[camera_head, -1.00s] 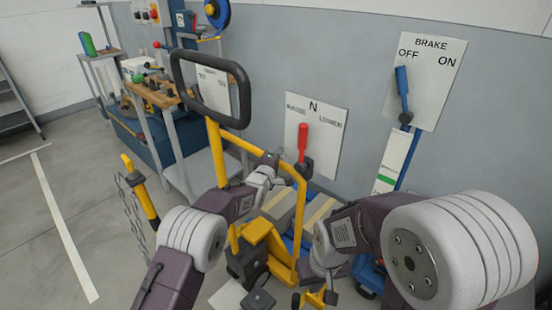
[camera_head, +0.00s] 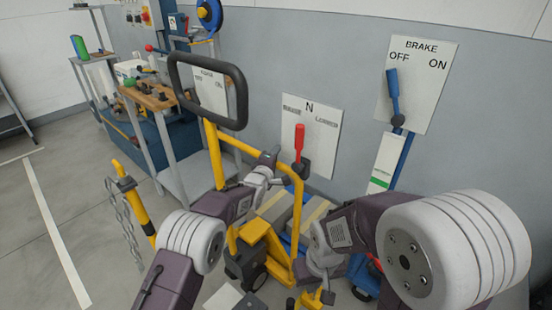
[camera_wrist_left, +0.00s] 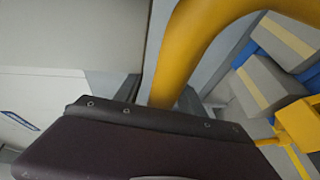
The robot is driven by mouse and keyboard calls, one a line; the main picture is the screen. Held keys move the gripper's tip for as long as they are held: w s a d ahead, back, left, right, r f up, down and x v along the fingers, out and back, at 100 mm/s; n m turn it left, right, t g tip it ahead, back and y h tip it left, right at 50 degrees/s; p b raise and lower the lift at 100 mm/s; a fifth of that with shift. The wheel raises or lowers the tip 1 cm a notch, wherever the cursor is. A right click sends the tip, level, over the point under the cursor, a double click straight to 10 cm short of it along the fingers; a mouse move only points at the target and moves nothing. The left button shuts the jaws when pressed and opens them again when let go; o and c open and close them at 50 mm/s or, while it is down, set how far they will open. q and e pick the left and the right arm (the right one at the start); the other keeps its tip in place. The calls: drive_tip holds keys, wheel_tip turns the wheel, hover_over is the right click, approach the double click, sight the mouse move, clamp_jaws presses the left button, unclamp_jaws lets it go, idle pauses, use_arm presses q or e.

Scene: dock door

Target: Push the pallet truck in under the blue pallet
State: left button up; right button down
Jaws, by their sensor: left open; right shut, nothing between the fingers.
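The yellow pallet truck (camera_head: 215,150) stands in front of me, with a black loop handle at its top and a yellow hoop frame. The blue pallet (camera_head: 287,241) shows only in slivers behind the frame, under grey boxes (camera_head: 274,207) with yellow stripes. How far the forks reach under it is hidden. My left gripper (camera_head: 270,165) is open at the yellow frame's upper bar; whether it touches is unclear. In the left wrist view the yellow bar (camera_wrist_left: 195,45) passes close in front. My right gripper (camera_head: 312,297) is shut and empty, low beside the frame's right leg.
A wall panel marked N carries a red lever (camera_head: 299,145). A BRAKE panel (camera_head: 420,75) carries a blue lever. A workbench (camera_head: 150,98) stands at left. A yellow post (camera_head: 135,195) with a chain stands nearer. Open floor with a white line lies at far left.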

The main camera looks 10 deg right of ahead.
use_arm(q)
drive_tip(key=p+v, duration=0.1)
drive_tip(key=v, duration=0.8)
drive_tip(key=shift+a, duration=0.1)
idle(0.3)
